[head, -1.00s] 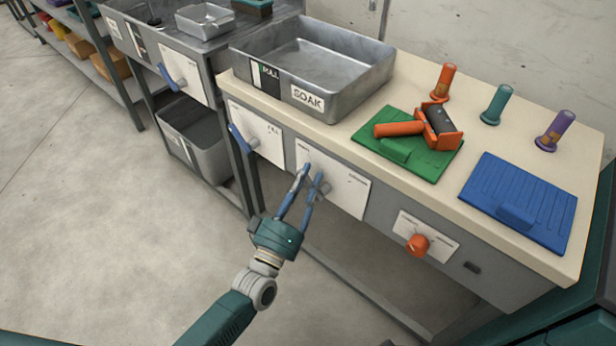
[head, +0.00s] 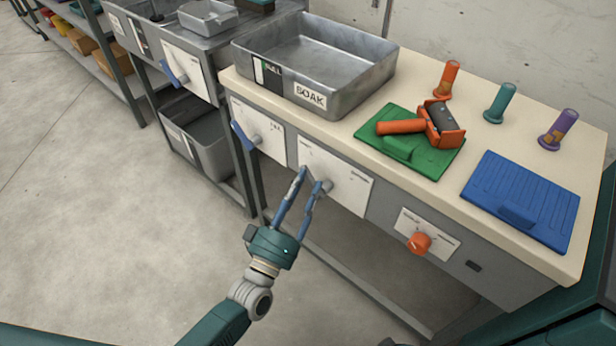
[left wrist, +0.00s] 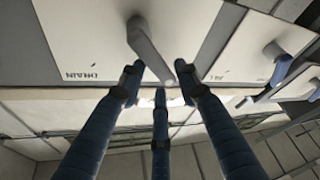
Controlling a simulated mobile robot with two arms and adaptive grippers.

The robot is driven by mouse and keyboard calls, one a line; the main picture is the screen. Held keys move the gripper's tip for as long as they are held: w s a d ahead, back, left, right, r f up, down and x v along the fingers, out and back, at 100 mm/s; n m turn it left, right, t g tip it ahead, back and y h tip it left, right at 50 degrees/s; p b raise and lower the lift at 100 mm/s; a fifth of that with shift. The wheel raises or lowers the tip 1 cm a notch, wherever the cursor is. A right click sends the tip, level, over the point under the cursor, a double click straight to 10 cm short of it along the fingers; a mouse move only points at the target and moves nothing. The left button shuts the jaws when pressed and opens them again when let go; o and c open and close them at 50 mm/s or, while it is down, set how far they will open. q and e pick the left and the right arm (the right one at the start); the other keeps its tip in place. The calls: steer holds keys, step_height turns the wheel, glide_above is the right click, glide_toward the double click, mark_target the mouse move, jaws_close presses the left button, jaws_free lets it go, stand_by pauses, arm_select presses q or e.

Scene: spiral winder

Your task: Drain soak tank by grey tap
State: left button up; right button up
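The grey soak tank (head: 362,88), labelled SOAK, stands on the left of the cream bench top and looks empty inside. On the bench front below it is a white plate (head: 350,192). In the left wrist view this plate reads DRAIN and carries the grey tap (left wrist: 148,45), a lever pointing toward me. My left gripper (head: 314,178) is at this plate, its three blue fingers open. In the left wrist view the fingertips (left wrist: 158,82) are spread around the lever's free end, without clear contact. In the head view the fingers mostly hide the tap. My right gripper is out of view.
A blue-handled tap (head: 246,136) sits on the plate to the left; its handle also shows in the left wrist view (left wrist: 282,70). An orange knob (head: 419,243) is to the right. A green mat (head: 400,150) with an orange roller and a blue mat (head: 525,195) lie on the bench.

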arm_select(q)
steer(key=v, duration=0.9)
steer(key=shift+s+f, duration=0.1)
steer(key=shift+s, duration=0.05)
stand_by(0.5)
